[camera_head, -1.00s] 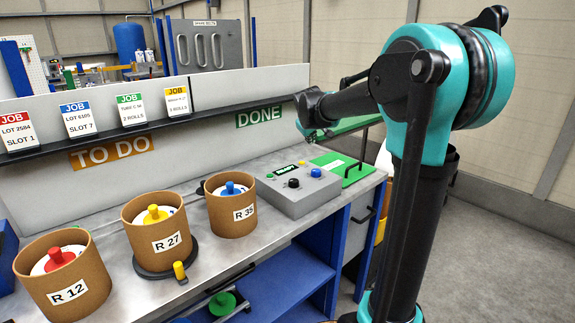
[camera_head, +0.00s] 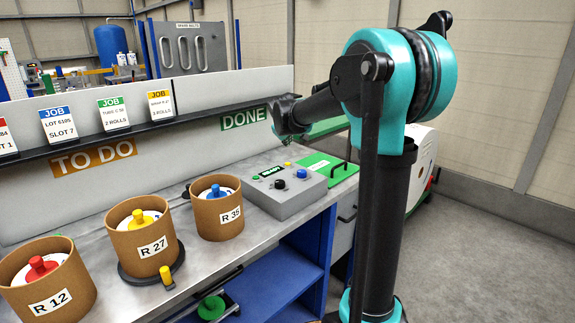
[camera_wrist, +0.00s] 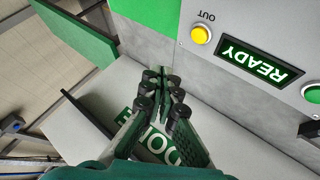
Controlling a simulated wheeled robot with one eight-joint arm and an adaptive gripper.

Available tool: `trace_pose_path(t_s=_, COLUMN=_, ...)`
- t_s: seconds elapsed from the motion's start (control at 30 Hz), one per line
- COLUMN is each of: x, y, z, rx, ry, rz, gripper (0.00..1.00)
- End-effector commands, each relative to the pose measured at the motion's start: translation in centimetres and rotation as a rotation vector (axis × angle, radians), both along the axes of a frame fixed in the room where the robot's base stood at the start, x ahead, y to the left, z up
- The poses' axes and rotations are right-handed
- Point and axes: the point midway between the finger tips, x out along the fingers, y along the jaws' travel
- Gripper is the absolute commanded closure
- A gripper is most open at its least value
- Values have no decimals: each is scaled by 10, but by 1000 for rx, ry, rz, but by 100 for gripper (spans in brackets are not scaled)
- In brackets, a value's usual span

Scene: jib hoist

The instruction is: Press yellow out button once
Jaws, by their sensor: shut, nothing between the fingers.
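The yellow OUT button (camera_wrist: 200,35) shows in the wrist view on the grey control box, beside the lit READY display (camera_wrist: 260,62). Its label reads upside down there. In the head view my gripper (camera_head: 287,138) hangs above the back of the box, partly hidden by my arm.
The box also carries a green button (camera_head: 256,177), a black knob (camera_head: 280,185) and a blue button (camera_head: 301,174).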

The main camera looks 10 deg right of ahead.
Motion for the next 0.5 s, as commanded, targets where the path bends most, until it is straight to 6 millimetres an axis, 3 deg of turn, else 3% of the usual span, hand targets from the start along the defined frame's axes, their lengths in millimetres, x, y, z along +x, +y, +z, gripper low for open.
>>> trace_pose_path(t_s=0.23, x=0, y=0, z=-33, rx=0, ry=0, rz=0, gripper=100)
trace_pose_path(t_s=0.5, x=0, y=0, z=-54, rx=0, ry=0, rz=0, gripper=100)
